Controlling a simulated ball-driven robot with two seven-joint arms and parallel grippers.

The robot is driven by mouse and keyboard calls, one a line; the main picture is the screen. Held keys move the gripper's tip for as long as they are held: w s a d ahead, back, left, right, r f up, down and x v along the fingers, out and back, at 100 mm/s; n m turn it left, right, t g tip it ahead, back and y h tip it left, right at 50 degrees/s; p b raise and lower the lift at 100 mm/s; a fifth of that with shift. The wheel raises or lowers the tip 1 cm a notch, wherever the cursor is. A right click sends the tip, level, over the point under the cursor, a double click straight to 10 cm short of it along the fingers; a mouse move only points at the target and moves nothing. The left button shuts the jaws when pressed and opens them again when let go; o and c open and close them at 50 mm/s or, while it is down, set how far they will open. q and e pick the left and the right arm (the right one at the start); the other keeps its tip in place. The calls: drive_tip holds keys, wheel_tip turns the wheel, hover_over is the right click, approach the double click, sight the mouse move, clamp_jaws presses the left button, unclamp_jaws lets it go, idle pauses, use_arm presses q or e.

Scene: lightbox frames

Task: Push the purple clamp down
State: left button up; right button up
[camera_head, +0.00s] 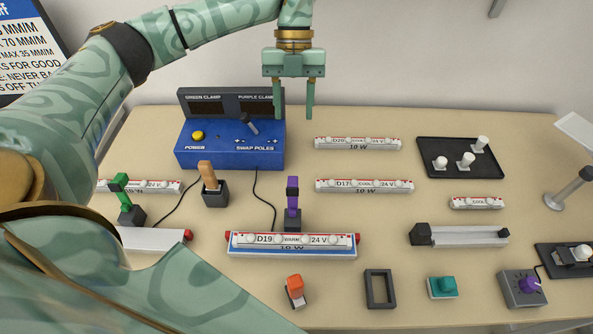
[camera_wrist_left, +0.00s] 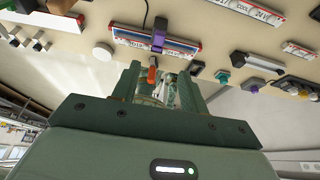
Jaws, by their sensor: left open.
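The purple clamp (camera_head: 292,192) has an upright purple lever on a dark base. It stands behind the middle of a blue-edged holder (camera_head: 250,252) that bears the strip marked D19 WARM 24 V (camera_head: 275,240). It also shows in the left wrist view as a purple piece (camera_wrist_left: 159,38) at the strip. My left gripper (camera_head: 294,112) is open and empty, with its fingers pointing down. It hangs above and behind the clamp, near the right side of the blue control box, apart from the clamp. My right gripper is not in view.
The blue control box (camera_head: 215,155) stands behind the clamp, with a yellow button and a switch. A green clamp (camera_head: 120,184) and a brown-topped switch (camera_head: 208,177) are to the left. An orange-topped switch (camera_head: 295,288) stands in front. Light strips (camera_head: 365,186) lie to the right.

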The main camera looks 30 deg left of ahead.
sight(292, 178)
use_arm(q)
drive_tip(key=b+x, duration=0.1)
drive_tip(key=x, duration=1.3)
drive_tip(key=shift+w+a+f, duration=0.1)
drive_tip(key=shift+f, duration=0.2)
drive_tip(key=shift+f+b, duration=0.3)
drive_tip(key=shift+f, duration=0.1)
drive_tip(key=shift+c, duration=0.3)
clamp_jaws()
